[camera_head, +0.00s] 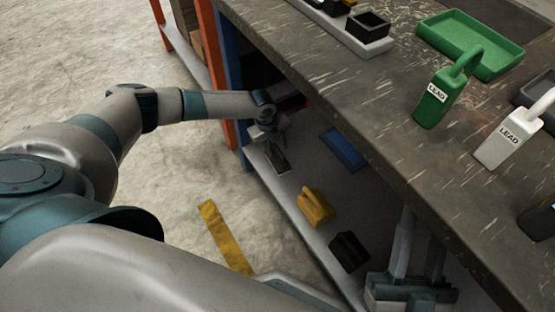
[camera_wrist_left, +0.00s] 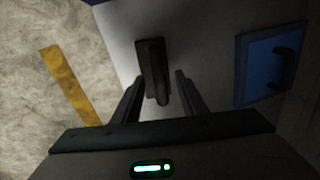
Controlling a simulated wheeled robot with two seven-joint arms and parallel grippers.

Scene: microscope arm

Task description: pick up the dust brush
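The dust brush appears to be the dark block with a raised bar handle (camera_wrist_left: 153,68); it lies on the lower shelf (camera_wrist_left: 122,38) in the left wrist view. In the head view it is the dark piece (camera_head: 277,160) just below my left gripper (camera_head: 270,142). In the wrist view my left gripper (camera_wrist_left: 158,98) is open. Its two fingers stand apart on either side of the handle's near end, and I see no contact. My right gripper (camera_head: 418,245) is open and empty at the lower right of the head view.
On the lower shelf are a blue flat piece (camera_head: 343,148), a yellow handled piece (camera_head: 315,207) and a black block (camera_head: 349,252). The worktop (camera_head: 350,105) overhangs the shelf. Green (camera_head: 436,103) and white (camera_head: 508,138) LEAD blocks stand on it.

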